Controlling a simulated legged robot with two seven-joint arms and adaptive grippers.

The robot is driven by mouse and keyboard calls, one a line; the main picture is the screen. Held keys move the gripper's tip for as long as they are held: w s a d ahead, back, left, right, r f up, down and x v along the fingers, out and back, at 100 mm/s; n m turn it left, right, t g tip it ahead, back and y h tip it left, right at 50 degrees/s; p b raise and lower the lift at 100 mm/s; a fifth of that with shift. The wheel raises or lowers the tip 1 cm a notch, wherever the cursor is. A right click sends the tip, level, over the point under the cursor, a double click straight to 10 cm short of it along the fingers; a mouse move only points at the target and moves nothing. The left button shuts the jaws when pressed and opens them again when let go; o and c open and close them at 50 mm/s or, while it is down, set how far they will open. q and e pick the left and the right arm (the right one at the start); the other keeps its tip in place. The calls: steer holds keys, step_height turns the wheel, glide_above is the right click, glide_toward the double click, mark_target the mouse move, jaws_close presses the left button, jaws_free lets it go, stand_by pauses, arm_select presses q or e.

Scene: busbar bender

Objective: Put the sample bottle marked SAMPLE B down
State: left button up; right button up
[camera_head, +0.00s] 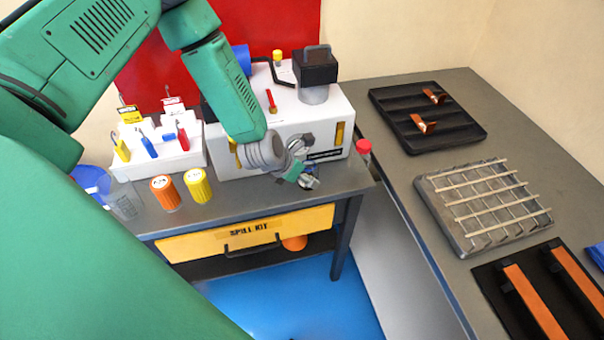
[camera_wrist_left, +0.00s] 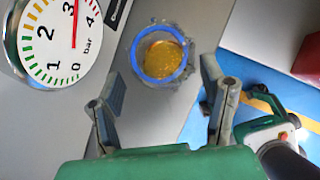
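A clear round vessel with a blue rim and amber contents (camera_wrist_left: 160,57) shows from above in the left wrist view. No SAMPLE B marking is legible on it. My left gripper (camera_wrist_left: 160,100) is open; its two fingers stand apart on either side of the vessel, with visible gaps. In the head view my left gripper (camera_head: 300,173) is over the front right part of the grey bench (camera_head: 345,182) and hides most of what is under it. A red-capped bottle (camera_head: 363,148) is at the bench's right edge; its label is unreadable. My right gripper is not in view.
A white machine (camera_head: 335,112) stands behind the gripper. Its pressure gauge (camera_wrist_left: 62,38) is close on the left in the wrist view. Orange (camera_head: 165,193) and yellow (camera_head: 197,186) containers and a white rack (camera_head: 160,160) stand left. A second table (camera_head: 400,175) holds trays at right.

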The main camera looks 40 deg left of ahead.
arm_select(q)
steer(key=shift+d, duration=0.25)
steer(key=shift+d+r, duration=0.1)
steer(key=shift+r, duration=0.2)
steer(key=v, duration=1.1)
steer(key=s+d+f+m+g, duration=0.2)
steer(key=s+f+m, duration=0.1)
steer(key=s+m, duration=0.5)
steer(key=s+d+f+m+g, duration=0.1)
steer(key=s+f+m, duration=0.3)
steer(key=m, duration=1.1)
steer(key=s+d+f+m+g+y, duration=0.1)
steer(key=s+f+m, duration=0.3)
steer(key=s+m, duration=0.7)
steer(key=shift+s+d+f+m+g, duration=0.2)
steer(key=shift+s+d+m+g, duration=0.2)
steer(key=shift+d+g, duration=0.45)
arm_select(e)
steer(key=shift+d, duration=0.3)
arm_select(q)
steer(key=shift+w+a+f, duration=0.1)
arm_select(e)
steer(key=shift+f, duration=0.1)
